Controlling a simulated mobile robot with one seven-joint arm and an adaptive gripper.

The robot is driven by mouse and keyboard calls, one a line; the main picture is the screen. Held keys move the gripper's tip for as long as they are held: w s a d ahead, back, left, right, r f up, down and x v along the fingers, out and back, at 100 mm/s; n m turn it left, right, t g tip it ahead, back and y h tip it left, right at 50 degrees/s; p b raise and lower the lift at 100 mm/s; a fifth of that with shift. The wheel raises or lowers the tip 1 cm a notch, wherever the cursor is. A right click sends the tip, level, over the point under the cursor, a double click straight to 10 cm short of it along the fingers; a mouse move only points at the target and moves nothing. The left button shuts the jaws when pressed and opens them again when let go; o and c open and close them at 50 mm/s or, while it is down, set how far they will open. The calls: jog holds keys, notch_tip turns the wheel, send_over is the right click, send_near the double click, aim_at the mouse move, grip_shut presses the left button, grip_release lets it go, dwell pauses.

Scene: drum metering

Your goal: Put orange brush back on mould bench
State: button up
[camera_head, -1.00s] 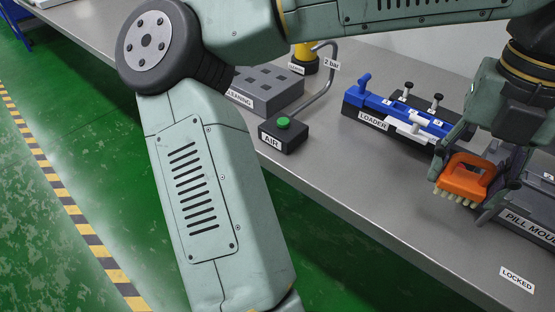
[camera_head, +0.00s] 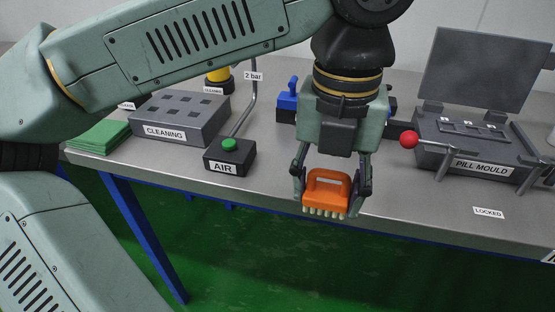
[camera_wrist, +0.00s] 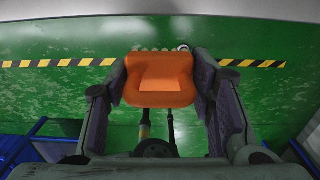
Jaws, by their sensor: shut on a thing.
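The orange brush (camera_head: 328,188) with pale bristles is held between the fingers of my gripper (camera_head: 331,194), bristles pointing down. In the wrist view the brush (camera_wrist: 160,80) sits between both fingertips, with green floor behind it. In the head view my gripper is at the front edge of the grey bench (camera_head: 270,185), between the AIR box and the pill mould. I cannot tell its exact height above the bench. The pill mould (camera_head: 470,150) stands to the right with its lid raised and a red-knobbed lever at its left.
The AIR box (camera_head: 230,158) with a green button stands left of my gripper. The CLEANING block (camera_head: 180,118) and green cloths (camera_head: 98,136) lie further left. A blue loader (camera_head: 288,100) is partly hidden behind my gripper. A LOCKED label (camera_head: 488,213) lies at the front right.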

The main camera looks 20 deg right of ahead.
jog(key=p, duration=0.2)
send_over(289, 172)
jog(key=s, duration=0.1)
jog(key=shift+f, duration=0.5)
jog(key=f, duration=0.1)
jog(key=w+f+p, duration=0.1)
jog(key=f, duration=0.1)
jog(key=shift+w+f, duration=0.1)
jog(key=shift+f, duration=0.3)
jog(key=shift+f, duration=0.2)
jog(key=o, duration=1.1)
notch_tip(289, 172, up, 12)
jog(key=shift+r, duration=0.25)
